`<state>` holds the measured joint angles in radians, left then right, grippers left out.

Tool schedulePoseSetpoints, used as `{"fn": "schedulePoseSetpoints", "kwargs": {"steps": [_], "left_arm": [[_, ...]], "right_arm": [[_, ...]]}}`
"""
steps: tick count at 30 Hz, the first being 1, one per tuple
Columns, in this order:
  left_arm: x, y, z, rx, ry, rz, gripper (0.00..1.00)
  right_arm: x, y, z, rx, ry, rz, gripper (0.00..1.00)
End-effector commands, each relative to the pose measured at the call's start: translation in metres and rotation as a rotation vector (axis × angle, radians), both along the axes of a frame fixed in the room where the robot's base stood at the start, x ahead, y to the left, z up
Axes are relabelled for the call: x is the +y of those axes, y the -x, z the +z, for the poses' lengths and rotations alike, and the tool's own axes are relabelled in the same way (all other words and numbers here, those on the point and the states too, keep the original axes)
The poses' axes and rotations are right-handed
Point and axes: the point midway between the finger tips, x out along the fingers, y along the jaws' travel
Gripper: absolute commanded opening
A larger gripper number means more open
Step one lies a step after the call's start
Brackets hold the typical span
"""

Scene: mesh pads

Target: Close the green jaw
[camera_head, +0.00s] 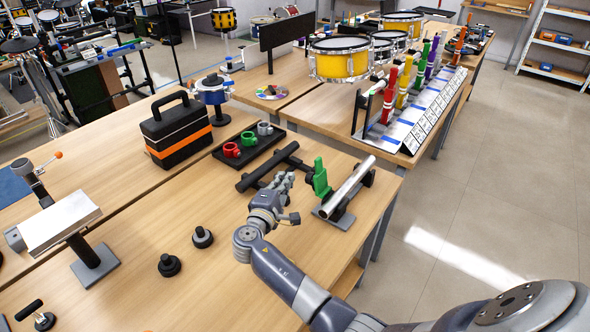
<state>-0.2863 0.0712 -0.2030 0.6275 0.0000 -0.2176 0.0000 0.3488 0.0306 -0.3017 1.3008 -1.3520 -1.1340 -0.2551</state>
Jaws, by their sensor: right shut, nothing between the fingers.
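The green jaw (320,178) stands upright at the left of a grey metal tube (347,187). The tube lies slanted on a small stand with a grey base plate (334,219). Whether the jaw touches the tube is hard to tell. My right gripper (284,181) is just left of the green jaw, with a gap between them. Its fingers are shut and appear empty. Part of a black bar assembly (268,167) lies behind the gripper and is partly hidden by it. My left gripper is not in view.
A black tray (226,160) with red, green and grey cups lies behind, left of the jaw. A black and orange toolbox (178,130) stands farther left. Black knobs (169,265) stand on the front table. The tabletop left of my arm is mostly clear.

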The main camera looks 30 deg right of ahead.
Motion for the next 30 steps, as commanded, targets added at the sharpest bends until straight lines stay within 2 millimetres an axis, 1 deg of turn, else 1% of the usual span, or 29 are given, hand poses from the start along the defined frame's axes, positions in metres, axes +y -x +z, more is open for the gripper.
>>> {"fn": "schedulePoseSetpoints", "kwargs": {"steps": [2, 6, 9, 13, 16, 17, 18, 21, 24, 30], "left_arm": [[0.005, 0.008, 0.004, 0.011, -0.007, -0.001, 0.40], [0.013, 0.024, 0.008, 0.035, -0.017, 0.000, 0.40], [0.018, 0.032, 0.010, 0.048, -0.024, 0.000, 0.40], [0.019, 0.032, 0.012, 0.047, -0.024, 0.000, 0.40], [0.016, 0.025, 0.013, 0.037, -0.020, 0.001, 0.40], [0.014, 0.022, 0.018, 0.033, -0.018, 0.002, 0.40], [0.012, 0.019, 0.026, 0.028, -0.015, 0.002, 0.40], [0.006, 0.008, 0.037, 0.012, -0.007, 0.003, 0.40], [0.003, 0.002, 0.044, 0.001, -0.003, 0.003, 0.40], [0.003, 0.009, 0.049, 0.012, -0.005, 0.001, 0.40]], "right_arm": [[-0.010, -0.008, 0.003, -0.001, 0.001, -0.001, 0.00], [-0.029, -0.025, 0.001, 0.000, 0.002, -0.002, 0.00], [-0.041, -0.036, 0.000, -0.001, 0.001, -0.001, 0.00], [-0.056, -0.050, -0.003, 0.000, 0.002, -0.001, 0.00], [-0.068, -0.059, -0.003, -0.001, 0.001, -0.002, 0.00], [-0.070, -0.059, -0.002, 0.001, 0.000, -0.001, 0.00], [-0.071, -0.051, 0.001, 0.002, -0.001, 0.000, 0.00], [-0.075, -0.040, 0.003, 0.001, -0.001, 0.000, 0.00], [-0.078, -0.032, 0.003, 0.000, -0.001, 0.000, 0.00], [-0.081, -0.023, 0.003, 0.000, -0.002, 0.001, 0.00]]}}
